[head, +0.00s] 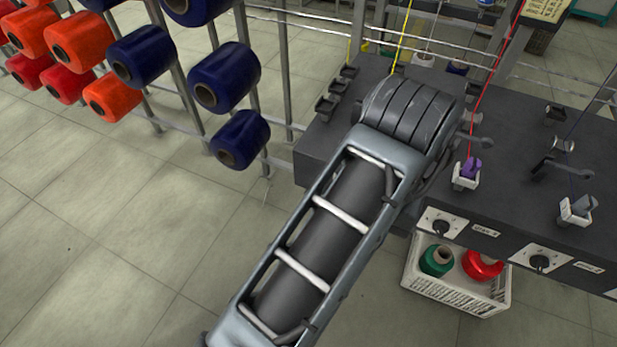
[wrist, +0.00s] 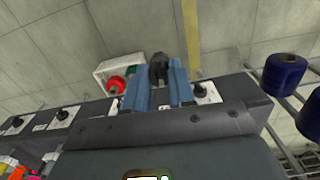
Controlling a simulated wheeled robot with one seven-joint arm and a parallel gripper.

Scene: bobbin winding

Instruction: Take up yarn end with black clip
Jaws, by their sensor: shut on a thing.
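My gripper (wrist: 160,88) shows in the wrist view as two blue fingers shut on a dark piece, which looks like the black clip (wrist: 159,67). The clip sticks out beyond the fingertips. In the head view my arm covers the middle of the dark machine bench and hides the gripper and clip. A yellow yarn (head: 403,38) runs down from above and passes out of sight behind my arm. I cannot make out a loose yarn end in either view.
A white crate (head: 455,283) with green and red spools stands on the floor. Blue spools (head: 225,77) hang on the rack at left.

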